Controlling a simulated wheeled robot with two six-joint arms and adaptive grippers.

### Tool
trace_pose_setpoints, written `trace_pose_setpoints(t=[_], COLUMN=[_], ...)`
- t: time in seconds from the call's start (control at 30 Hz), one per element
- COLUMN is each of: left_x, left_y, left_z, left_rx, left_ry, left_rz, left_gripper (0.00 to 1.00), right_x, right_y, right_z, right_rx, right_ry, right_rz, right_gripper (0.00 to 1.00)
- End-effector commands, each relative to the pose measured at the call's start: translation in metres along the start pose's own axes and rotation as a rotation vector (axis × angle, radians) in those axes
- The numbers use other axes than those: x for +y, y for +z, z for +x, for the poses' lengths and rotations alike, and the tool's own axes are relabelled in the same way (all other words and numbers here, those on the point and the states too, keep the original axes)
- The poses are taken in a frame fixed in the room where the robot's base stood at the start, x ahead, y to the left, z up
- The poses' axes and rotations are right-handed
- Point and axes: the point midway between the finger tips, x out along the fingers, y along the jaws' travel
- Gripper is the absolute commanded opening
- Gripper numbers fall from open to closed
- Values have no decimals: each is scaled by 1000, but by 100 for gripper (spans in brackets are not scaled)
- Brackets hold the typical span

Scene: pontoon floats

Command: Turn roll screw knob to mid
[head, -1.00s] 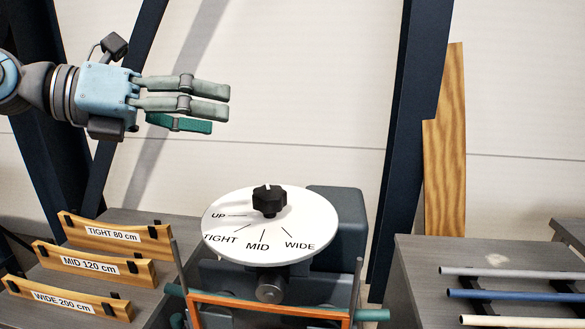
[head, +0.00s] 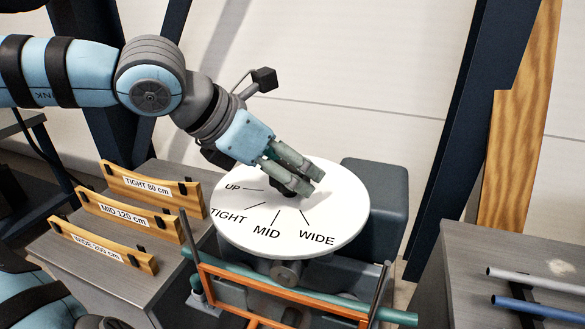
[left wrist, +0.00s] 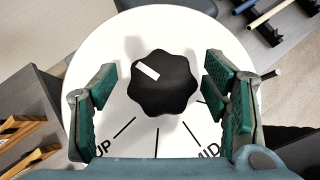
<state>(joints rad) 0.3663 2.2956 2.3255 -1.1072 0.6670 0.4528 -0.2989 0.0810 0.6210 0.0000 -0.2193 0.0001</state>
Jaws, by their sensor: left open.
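The white round dial (head: 340,220) carries the labels UP, TIGHT, MID and WIDE, each with a short line. The black lobed knob (left wrist: 165,95) stands at its centre. A white mark on the knob's top points up-left in the left wrist view, away from the lines and labels in view there. My left gripper (head: 296,175) is over the dial's centre and hides most of the knob in the head view. In the left wrist view its green-padded fingers (left wrist: 160,92) are open on both sides of the knob, with gaps showing. My right gripper is not in view.
Wooden plates (head: 128,213) labelled TIGHT 80 cm, MID 120 cm and WIDE 200 cm stand on a grey bench at left. An orange frame (head: 235,283) and a teal bar (head: 345,302) lie before the dial. Several tubes (head: 535,280) lie at right.

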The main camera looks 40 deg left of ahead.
Motion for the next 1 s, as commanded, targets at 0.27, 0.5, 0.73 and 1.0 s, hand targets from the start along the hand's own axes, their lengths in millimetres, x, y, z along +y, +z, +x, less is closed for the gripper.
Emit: trace_pose_setpoints(t=[0.27,0.5,0.73,1.0], left_x=[0,0,0,0], left_y=[0,0,0,2], left_z=[13,12,12,11], left_rx=[0,-1,-1,-3], left_ry=[-3,-2,-2,-29], left_rz=[1,1,1,25], left_gripper=[69,48,21,21], right_x=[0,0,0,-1], right_y=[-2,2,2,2], right_z=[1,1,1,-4], right_rx=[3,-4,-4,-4], right_ry=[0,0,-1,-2], right_rz=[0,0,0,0], right_gripper=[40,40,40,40])
